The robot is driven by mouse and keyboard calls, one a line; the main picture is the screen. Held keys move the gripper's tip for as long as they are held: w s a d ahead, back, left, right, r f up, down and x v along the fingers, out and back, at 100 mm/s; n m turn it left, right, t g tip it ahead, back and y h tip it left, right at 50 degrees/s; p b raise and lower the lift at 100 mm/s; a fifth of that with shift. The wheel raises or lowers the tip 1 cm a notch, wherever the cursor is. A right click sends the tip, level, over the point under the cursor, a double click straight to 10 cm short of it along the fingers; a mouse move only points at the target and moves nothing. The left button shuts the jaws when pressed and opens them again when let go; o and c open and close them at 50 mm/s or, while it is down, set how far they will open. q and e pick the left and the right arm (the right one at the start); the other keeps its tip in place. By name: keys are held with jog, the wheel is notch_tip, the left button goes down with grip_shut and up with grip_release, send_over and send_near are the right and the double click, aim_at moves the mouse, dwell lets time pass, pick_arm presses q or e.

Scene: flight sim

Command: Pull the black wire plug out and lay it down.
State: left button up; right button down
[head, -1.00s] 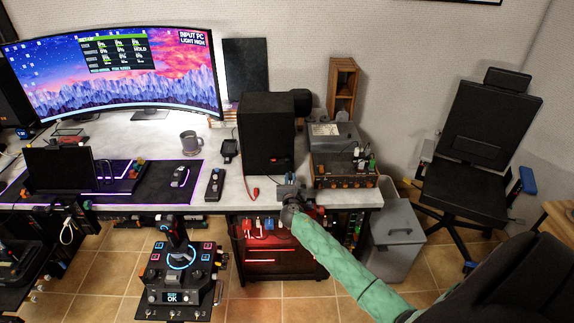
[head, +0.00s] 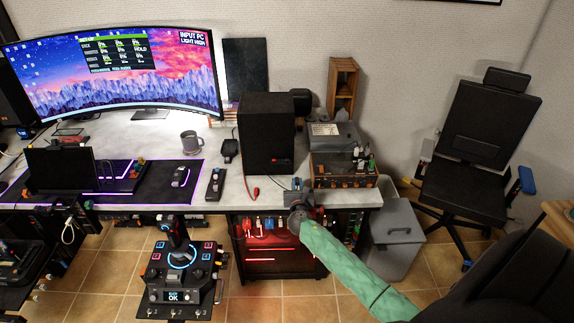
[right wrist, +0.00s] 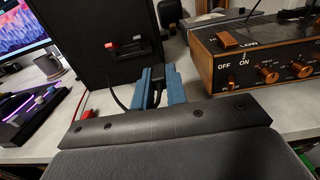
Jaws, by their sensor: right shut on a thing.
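My right gripper (right wrist: 160,86) has blue fingers and is shut on the black wire plug (right wrist: 157,76), above the front edge of the desk. A thin black wire (right wrist: 117,92) curves beside the fingers towards the black speaker box (right wrist: 80,45). The box has a small panel with red terminals (right wrist: 110,45). In the head view the gripper (head: 297,187) is just right of and in front of the speaker box (head: 266,135). The plug is too small to make out there. Its far end is hidden, and I see a gap between gripper and panel. My left gripper is out of view.
A red plug (head: 253,192) on a red wire lies at the desk edge. A wooden radio unit (head: 343,180) with knobs stands close on the right. A lit cabinet (head: 275,265) is under the desk. Some bare desk (head: 232,184) is free left of the speaker.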

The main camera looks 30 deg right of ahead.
jog(key=shift+s, duration=0.25)
jog(key=shift+f+b, duration=0.85)
jog(key=shift+f, duration=0.25)
jog(key=shift+f, duration=0.2)
